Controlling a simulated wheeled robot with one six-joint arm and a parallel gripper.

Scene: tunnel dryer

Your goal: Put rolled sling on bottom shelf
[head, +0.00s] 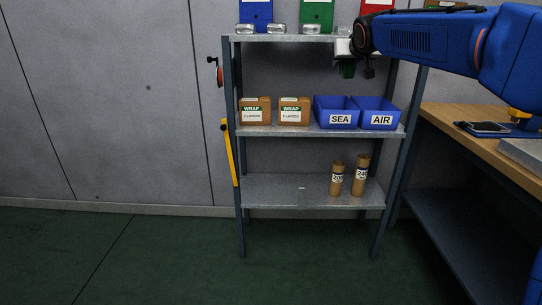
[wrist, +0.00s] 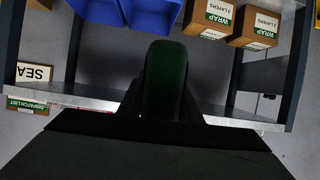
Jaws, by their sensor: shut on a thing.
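The rolled sling (wrist: 165,80) is a dark green roll held upright in the middle of the wrist view. It also shows as a small green piece below the wrist in the head view (head: 347,71). My gripper (head: 358,63) is shut on it, in front of the rack near top-shelf height, right of centre. The fingers are dark and partly hidden by the arm. The bottom shelf (head: 268,190) is a grey metal board low on the rack. Its left and middle are bare, with a small pale label on its front part.
Two cardboard tubes (head: 337,178) (head: 362,175) stand at the bottom shelf's right. The middle shelf holds WRAP boxes (head: 256,111) and blue SEA (head: 337,112) and AIR (head: 375,113) bins. A wooden bench (head: 480,143) stands right. A yellow bar (head: 229,153) hangs at the rack's left side.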

